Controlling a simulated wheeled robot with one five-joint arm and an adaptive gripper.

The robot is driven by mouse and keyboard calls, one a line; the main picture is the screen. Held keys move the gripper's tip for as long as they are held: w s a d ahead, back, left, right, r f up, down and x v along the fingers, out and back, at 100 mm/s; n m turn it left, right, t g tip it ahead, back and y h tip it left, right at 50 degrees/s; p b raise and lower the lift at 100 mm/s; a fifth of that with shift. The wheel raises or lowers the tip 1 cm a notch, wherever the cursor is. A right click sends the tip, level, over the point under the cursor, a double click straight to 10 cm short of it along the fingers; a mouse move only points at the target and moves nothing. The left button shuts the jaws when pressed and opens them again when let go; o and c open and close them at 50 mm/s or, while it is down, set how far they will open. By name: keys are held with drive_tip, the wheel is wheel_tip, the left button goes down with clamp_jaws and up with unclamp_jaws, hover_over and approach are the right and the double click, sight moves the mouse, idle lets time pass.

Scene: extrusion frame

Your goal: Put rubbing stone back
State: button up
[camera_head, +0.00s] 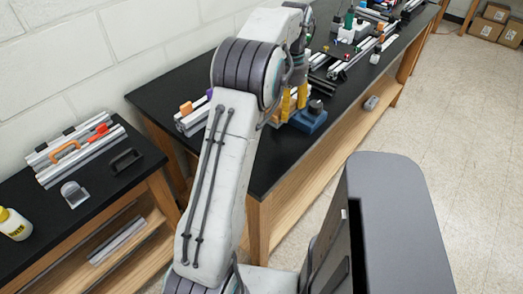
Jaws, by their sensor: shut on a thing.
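My arm rises through the middle of the view, bends at the elbow and reaches over the long black bench. My gripper (298,68) points down at its end, small and partly behind my arm. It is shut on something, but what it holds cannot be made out. Yellow upright parts (286,105) show just below it, next to a blue block (309,119) with a dark knob, near the bench's front edge. I cannot tell whether they touch my gripper. I cannot pick out the rubbing stone for certain.
The long black bench (168,102) carries aluminium profiles (192,122) and several tools. A lower bench at left holds profiles with orange and red clamps (67,149), a black handle (125,160) and a yellow bottle (13,224). A grey item (371,102) lies on the wooden shelf.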

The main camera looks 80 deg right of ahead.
drive_tip(key=p, duration=0.3)
hover_over(263, 159)
drive_tip(key=d, duration=0.1)
drive_tip(key=f, duration=0.4)
drive_tip(key=shift+s+f, duration=0.3)
drive_tip(key=shift+f, duration=0.05)
drive_tip(key=shift+w+a+f, duration=0.25)
drive_tip(key=shift+a+f, duration=0.1)
drive_tip(key=shift+f+p, duration=0.4)
drive_tip(key=shift+f, duration=1.65)
drive_tip(key=shift+f, duration=0.2)
drive_tip(key=o, duration=1.2)
drive_tip(key=shift+r, duration=0.15)
